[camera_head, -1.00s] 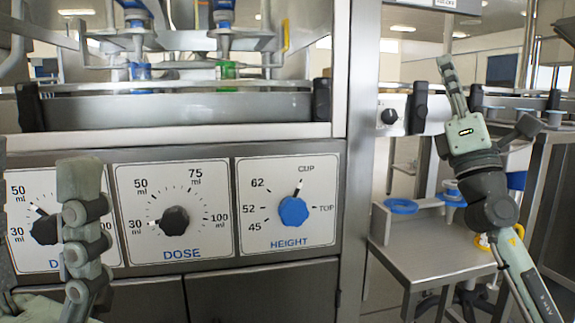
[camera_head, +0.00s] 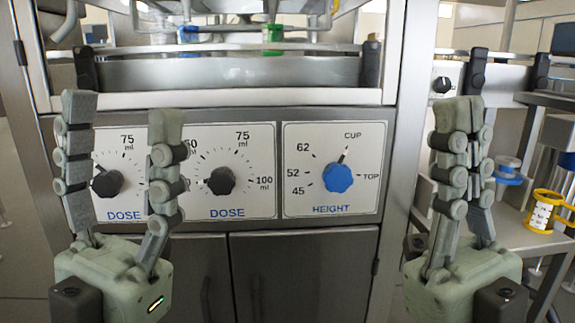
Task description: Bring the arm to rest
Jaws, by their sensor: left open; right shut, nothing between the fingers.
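My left gripper (camera_head: 122,110) is at the lower left, pointing up, with its two fingers spread wide and nothing between them. It stands in front of the dose panels and covers part of the left one. My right gripper (camera_head: 466,112) is at the lower right, also pointing up. Its fingers are together and hold nothing. It stands in front of the machine's right edge and the side table. Both arms below the gripper bodies are out of view.
The steel filling machine has black dose knobs (camera_head: 220,181) and a blue height knob (camera_head: 338,178) pointing near CUP. Cabinet doors (camera_head: 300,270) are below. On the right, a steel side table (camera_head: 510,225) bears a yellow-ended spool (camera_head: 541,212) and a blue-based spool (camera_head: 507,168).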

